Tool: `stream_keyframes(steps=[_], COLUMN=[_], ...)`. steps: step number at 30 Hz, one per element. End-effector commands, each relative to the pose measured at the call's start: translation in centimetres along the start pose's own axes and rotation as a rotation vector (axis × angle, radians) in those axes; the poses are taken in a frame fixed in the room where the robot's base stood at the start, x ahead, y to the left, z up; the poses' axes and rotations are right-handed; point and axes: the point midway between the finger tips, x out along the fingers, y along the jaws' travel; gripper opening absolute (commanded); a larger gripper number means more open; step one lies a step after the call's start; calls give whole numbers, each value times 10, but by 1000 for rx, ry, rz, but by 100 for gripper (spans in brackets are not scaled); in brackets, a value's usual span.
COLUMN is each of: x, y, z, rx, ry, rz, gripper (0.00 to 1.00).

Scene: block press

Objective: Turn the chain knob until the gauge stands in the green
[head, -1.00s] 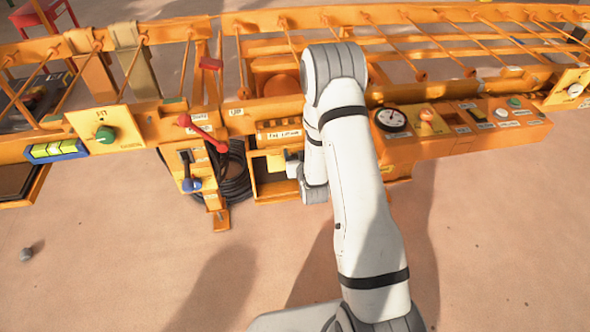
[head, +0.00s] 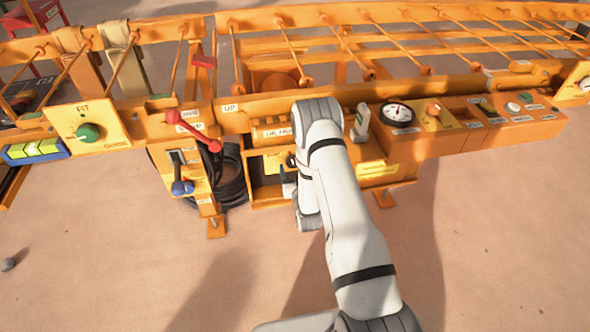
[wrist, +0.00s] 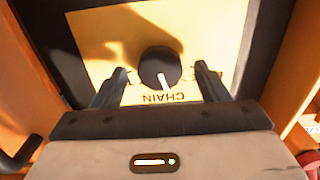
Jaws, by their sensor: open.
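The chain knob (wrist: 159,67) is round and black with a white pointer. It sits on a yellow plate (wrist: 105,35) whose CHAIN lettering reads upside down in the wrist view. My gripper (wrist: 162,72) is open, with one dark finger on each side of the knob. I see gaps between knob and fingers, and nothing is held. In the head view my arm covers most of this spot, and I cannot make out the knob there. The gauge (head: 397,114) is a white dial with a dark rim on the orange machine; its needle and green zone are too small to read.
An orange knob (head: 433,108) and several buttons lie right of the gauge. A red-handled lever (head: 190,128) and a blue-ended lever (head: 182,187) stand left of the open box (head: 264,204). Black hose (head: 232,185) hangs between. The floor in front is largely clear.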

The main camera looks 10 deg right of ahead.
Motion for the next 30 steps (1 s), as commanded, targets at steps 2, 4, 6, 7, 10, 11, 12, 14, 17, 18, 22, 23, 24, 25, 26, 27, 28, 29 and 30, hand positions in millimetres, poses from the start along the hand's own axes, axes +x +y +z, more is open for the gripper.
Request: stream_keyframes(steps=[2, 4, 6, 7, 10, 11, 12, 14, 17, 18, 22, 23, 24, 25, 26, 27, 28, 29, 30], x=[6, 9, 10, 10, 10, 10, 10, 9, 9, 9, 9, 9, 9, 9, 9, 9, 9, 9, 9], y=[0, 0, 1, 1, 1, 1, 1, 1, 1, 1, 2, 2, 2, 2, 2, 2, 2, 2, 2], z=[0, 0, 0, 0, 0, 0, 0, 0, 0, 0, 0, 0, 0, 0, 0, 0, 0, 0, 0], rx=[0, 0, 0, 0, 0, 0, 0, 0, 0, 0, 0, 0, 0, 0, 0, 0, 0, 0, 1], ry=[1, 0, 0, -1, -1, -1, -1, -1, -1, -1, -1, -1, -1, -1, -1, -1, -1, -1, -1], rz=[1, 1, 1, 1, 1, 1, 2, 2, 2, 2, 2, 2, 2, 2, 2, 3, 3, 3, 3], gripper=[68, 68, 68, 68, 68, 68, 66, 61, 53, 50, 39, 37, 33, 31, 28, 25, 24, 24, 24])
